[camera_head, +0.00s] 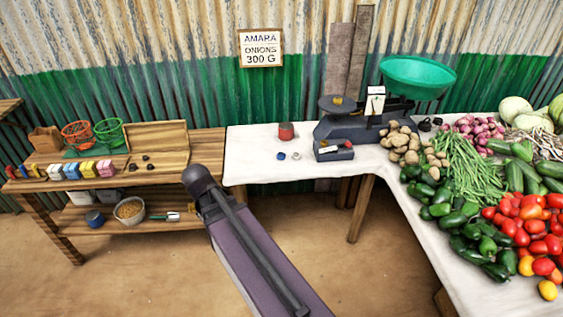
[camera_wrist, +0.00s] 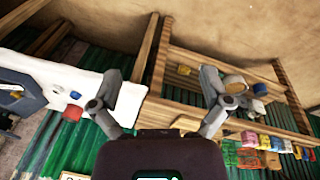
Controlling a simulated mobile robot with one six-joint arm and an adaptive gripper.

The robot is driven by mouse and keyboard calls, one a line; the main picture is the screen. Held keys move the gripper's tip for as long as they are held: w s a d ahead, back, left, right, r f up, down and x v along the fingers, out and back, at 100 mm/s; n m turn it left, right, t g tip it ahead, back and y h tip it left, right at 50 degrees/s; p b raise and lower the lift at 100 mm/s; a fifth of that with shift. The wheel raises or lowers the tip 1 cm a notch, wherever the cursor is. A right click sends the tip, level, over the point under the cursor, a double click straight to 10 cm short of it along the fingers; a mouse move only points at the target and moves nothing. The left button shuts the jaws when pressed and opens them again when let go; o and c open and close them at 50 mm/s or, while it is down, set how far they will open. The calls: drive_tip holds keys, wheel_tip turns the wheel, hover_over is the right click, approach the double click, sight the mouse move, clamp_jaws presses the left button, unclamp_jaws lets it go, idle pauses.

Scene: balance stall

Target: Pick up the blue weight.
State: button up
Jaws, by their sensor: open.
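In the wrist view the blue weight (camera_wrist: 75,95) shows at the left, beside the red one (camera_wrist: 72,113). My gripper (camera_wrist: 160,75) is open with nothing between its fingers, well apart from the blue weight. In the head view my arm reaches toward the gap between the tables; the gripper fingers are not visible there.
A dark balance scale (camera_head: 348,124) with a green pan (camera_head: 417,78) stands right of the weights. Vegetables fill the table's right side. A wooden shelf stand (camera_head: 207,150) at left holds coloured blocks, baskets and small dark pieces. The cloth around the blue weight is mostly clear.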

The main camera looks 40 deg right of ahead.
drive_tip(key=w+d+f+m+t+h+b, duration=0.1)
drive_tip(key=w+d+f+m+h+b, duration=0.15)
drive_tip(key=w+d, duration=0.2)
drive_tip(key=w+d+f+m+h+b, duration=0.1)
drive_tip(key=w+d+f+b, duration=0.25)
drive_tip(key=d, duration=0.25)
drive_tip(key=w+d+f+m+t+h+b, duration=0.1)
drive_tip(key=w+d+f+m+b, duration=0.1)
drive_tip(key=w+d+b, duration=0.25)
drive_tip(key=m+t+h+b, duration=0.2)
drive_tip(key=m+h+b, duration=0.3)
drive_tip(key=b, duration=0.5)
approach(279, 156)
drive_tip(key=shift+s+a+r+n+h, duration=0.15)
drive_tip(key=shift+s+a+n+h, duration=0.15)
drive_tip(key=shift+a, duration=0.45)
drive_tip(key=shift+s+a+r+n+h, duration=0.15)
drive_tip(key=shift+s+a, duration=0.15)
drive_tip(key=shift+a, duration=0.45)
drive_tip(key=shift+b+x, duration=1.6)
drive_tip(key=shift+x, duration=2.7)
drive_tip(key=shift+w, duration=0.1)
drive_tip(key=shift+b+x, duration=1.05)
drive_tip(key=shift+x, duration=1.5)
clamp_jaws()
